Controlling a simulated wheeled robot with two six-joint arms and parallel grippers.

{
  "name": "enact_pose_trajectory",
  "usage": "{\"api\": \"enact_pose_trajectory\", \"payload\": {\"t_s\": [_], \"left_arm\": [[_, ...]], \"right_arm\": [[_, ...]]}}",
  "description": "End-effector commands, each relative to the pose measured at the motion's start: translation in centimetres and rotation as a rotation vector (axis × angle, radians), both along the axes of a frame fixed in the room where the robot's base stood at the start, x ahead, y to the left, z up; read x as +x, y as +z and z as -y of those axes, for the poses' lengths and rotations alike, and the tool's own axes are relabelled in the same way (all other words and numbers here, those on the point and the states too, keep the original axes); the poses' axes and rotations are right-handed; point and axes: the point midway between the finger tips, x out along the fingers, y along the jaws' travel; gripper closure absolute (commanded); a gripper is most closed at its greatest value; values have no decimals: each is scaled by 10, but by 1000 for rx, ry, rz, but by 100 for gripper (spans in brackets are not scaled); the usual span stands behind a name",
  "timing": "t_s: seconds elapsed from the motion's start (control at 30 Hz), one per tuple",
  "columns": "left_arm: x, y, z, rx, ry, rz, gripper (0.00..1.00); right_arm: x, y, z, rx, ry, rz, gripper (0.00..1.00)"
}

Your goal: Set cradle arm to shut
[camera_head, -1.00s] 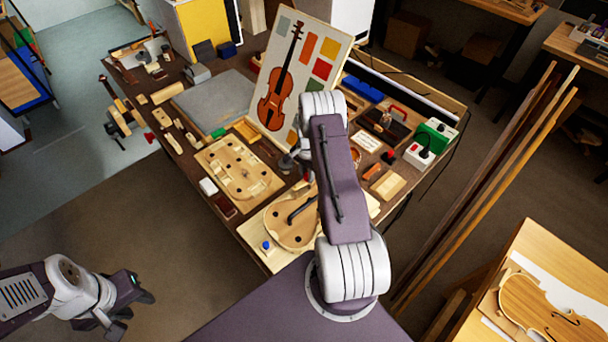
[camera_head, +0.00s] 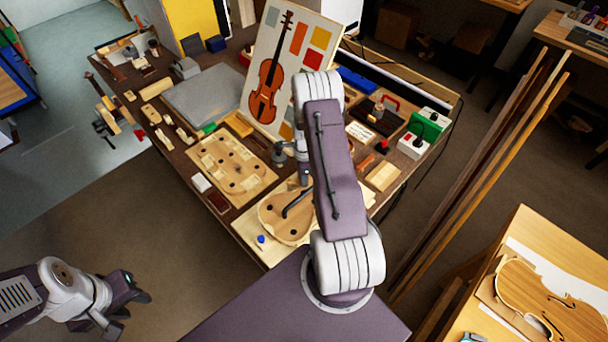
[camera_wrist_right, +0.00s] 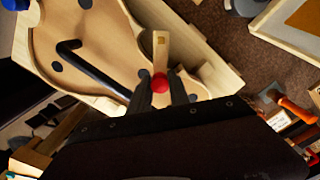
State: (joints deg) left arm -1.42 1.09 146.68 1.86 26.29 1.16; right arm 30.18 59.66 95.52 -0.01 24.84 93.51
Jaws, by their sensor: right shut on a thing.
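The violin-shaped wooden cradle (camera_head: 272,213) lies near the bench's front edge, and its pale body (camera_wrist_right: 90,25) fills the upper left of the right wrist view. A black bent rod (camera_wrist_right: 95,70) lies across it. A short pale wooden arm (camera_wrist_right: 161,48) with a red knob (camera_wrist_right: 160,83) stands at the cradle's edge. My right gripper (camera_wrist_right: 161,92) is shut on the red knob, a finger on either side. In the head view my right arm hides this grip. My left gripper (camera_head: 126,306) is open and empty, off the bench at lower left.
A wooden plate with holes (camera_head: 232,167) lies left of the cradle. A blue knob (camera_head: 261,239) sits at the cradle's front corner. A violin picture board (camera_head: 290,60) stands behind. Small tools and boxes crowd the bench's right side. Floor is clear around my left gripper.

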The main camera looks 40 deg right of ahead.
Motion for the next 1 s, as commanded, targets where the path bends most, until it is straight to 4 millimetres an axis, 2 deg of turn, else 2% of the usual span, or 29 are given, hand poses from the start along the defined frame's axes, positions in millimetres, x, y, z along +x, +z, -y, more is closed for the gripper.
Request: {"api": "enact_pose_trajectory", "payload": {"t_s": [0.3,0.83,0.87,0.9,0.93,1.0], "left_arm": [[0,-1,0,0,0,0,64],[0,-1,0,0,0,0,64],[0,-1,0,0,0,0,64],[0,-1,0,0,0,0,64],[0,-1,0,0,0,0,64],[0,-1,0,0,0,0,64]], "right_arm": [[-3,1,-4,-2,-107,2,100],[-3,1,-5,-1,-130,3,100],[-3,1,-5,-1,-130,3,75],[-3,1,-5,-1,-129,3,64],[-3,1,-5,-1,-129,3,55],[-3,1,-5,0,-129,2,55]]}}
